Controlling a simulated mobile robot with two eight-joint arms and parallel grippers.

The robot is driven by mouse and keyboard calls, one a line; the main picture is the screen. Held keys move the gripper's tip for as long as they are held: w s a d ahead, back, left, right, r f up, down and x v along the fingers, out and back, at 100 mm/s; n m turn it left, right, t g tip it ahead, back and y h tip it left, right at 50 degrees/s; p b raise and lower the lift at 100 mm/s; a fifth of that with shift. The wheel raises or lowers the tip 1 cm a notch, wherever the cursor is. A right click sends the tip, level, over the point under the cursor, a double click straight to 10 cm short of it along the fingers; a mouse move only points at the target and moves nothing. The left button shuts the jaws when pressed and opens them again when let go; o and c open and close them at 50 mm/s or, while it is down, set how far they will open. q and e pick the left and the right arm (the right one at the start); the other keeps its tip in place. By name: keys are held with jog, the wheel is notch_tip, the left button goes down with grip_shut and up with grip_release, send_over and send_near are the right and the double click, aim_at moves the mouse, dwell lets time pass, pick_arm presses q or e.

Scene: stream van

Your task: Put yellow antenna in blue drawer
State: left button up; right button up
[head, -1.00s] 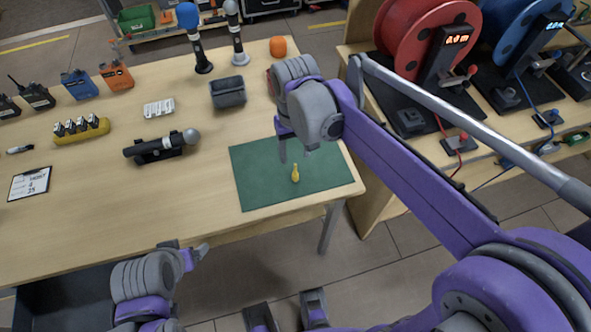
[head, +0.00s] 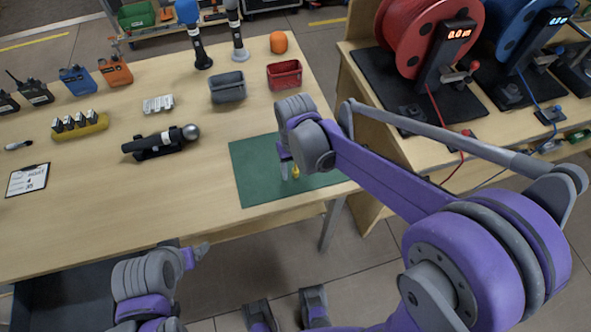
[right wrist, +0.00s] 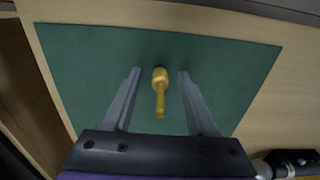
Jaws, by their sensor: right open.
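The small yellow antenna (head: 296,171) is on the green mat (head: 256,185) at the table's right front corner. My right gripper (head: 288,172) is low over the mat at the antenna, partly hiding it. In the right wrist view, the antenna (right wrist: 160,92) lies between the two spread fingers of the right gripper (right wrist: 158,76), with a gap on each side. My left gripper (head: 198,254) is by the table's front edge; its finger gap is unclear. A dark, open drawer-like box (head: 62,300) shows at the lower left, partly hidden by my left arm; its blue colour is uncertain.
A red bin (head: 285,75), a grey bin (head: 228,88) and an orange ball (head: 279,42) stand behind the mat. A microphone on a stand (head: 160,143) lies left of it. Cable reels (head: 425,35) are on the right table. The table's front middle is clear.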

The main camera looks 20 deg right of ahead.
grip_shut()
dwell(0.3)
